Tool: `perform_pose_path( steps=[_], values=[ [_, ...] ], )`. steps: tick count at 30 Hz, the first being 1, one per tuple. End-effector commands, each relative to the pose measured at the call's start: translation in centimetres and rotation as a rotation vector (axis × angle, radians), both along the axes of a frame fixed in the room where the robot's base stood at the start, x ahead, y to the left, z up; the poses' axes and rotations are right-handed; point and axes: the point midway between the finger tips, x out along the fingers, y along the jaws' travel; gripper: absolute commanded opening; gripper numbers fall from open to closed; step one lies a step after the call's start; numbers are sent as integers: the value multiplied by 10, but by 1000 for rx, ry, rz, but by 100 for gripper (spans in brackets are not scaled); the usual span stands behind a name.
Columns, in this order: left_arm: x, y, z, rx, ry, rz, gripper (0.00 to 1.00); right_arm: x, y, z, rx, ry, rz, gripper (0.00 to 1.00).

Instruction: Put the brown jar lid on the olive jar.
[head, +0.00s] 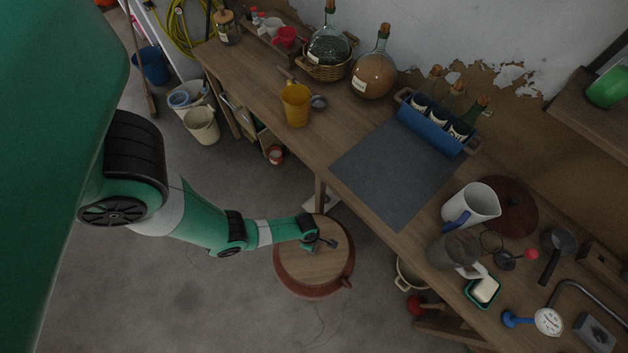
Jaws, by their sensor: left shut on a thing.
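The brown jar lid (296,262), a round flat wooden disc, is over the mouth of the olive jar (346,283). The jar is a wide reddish-brown vessel standing on the floor in front of the workbench, with a small lug at its lower right. The jar's rim and side show around the lid's lower and right edge. My left gripper (322,243) reaches in from the left and is shut on the lid near its middle; the grip itself is small and partly hidden. I cannot tell whether the lid rests on the rim or hangs just above it. My right gripper is not in view.
The workbench (255,82) edge passes close behind the jar. A grey mat (390,170) lies there, beside a blue bottle carrier (432,128), yellow mug (296,104) and white pitcher (471,205). A pale bucket (412,272) is right of the jar.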

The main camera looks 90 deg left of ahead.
Motion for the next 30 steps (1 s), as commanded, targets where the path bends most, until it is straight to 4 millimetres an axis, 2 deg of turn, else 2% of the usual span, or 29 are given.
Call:
perform_pose_path(
  steps=[11,12,16,17,23,27,30],
  values=[
    [1,0,0,0,-2,0,0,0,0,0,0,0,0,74],
    [1,0,0,0,-2,0,46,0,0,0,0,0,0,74],
    [1,0,0,1,-1,0,69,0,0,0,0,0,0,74],
    [1,0,0,1,-1,0,74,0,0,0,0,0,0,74],
    [0,0,-1,0,0,0,74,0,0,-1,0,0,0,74],
    [-1,0,-1,-1,1,0,94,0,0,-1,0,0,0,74],
    [0,0,-1,-1,1,0,94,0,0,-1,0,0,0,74]
  ],
)
